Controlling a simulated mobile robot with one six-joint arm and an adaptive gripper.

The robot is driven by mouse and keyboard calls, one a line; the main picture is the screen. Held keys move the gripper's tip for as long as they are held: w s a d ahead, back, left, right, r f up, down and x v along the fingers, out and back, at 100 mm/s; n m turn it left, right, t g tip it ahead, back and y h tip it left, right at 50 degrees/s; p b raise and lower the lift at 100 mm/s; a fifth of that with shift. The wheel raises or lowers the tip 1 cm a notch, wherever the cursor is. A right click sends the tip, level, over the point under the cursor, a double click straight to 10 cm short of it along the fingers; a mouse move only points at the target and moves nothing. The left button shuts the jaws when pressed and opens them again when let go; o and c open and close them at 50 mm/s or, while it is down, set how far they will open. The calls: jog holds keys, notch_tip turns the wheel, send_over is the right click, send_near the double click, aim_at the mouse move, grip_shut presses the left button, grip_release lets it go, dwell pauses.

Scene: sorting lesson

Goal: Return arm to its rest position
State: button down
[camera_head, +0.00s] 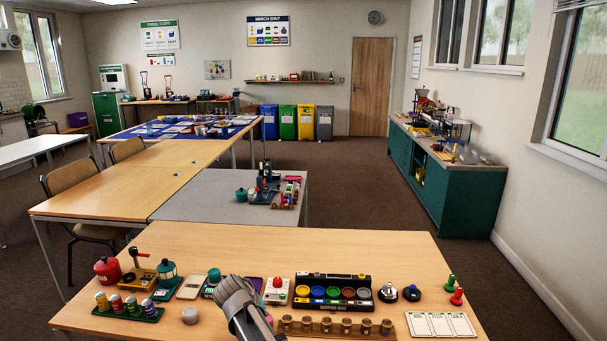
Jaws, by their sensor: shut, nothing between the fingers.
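My gripper (233,288) shows at the bottom middle, a grey shape reaching up over the front edge of the near wooden table (330,250). It is shut and holds nothing.
Close by stand a black tray of coloured cups (333,291), a white box with a red button (277,290), a rack of batteries (128,306), a red canister (108,269) and a white card tray (441,324). The table's back half is clear.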

jog(key=s+d+g, duration=0.1)
jog(key=s+d, duration=0.1)
jog(key=d, duration=0.3)
jog(key=s+d+f+m+g, duration=0.1)
jog(key=d, duration=0.4)
jog(key=s+d+f+g+y, duration=0.1)
jog(key=s+d, duration=0.1)
jog(key=d, duration=0.4)
jog(key=shift+s+d+f+m, duration=0.1)
jog(key=shift+s+m, duration=0.2)
jog(key=shift+s, duration=0.05)
jog(key=s+d+f+m+g+y, duration=0.1)
jog(key=s+d+g+y, duration=0.2)
jog(key=s+d, duration=0.9)
notch_tip(320, 180, up, 12)
jog(key=w+p, duration=0.1)
jog(key=p, duration=1.1)
jog(key=shift+w+r, duration=0.2)
jog(key=shift+w, duration=0.2)
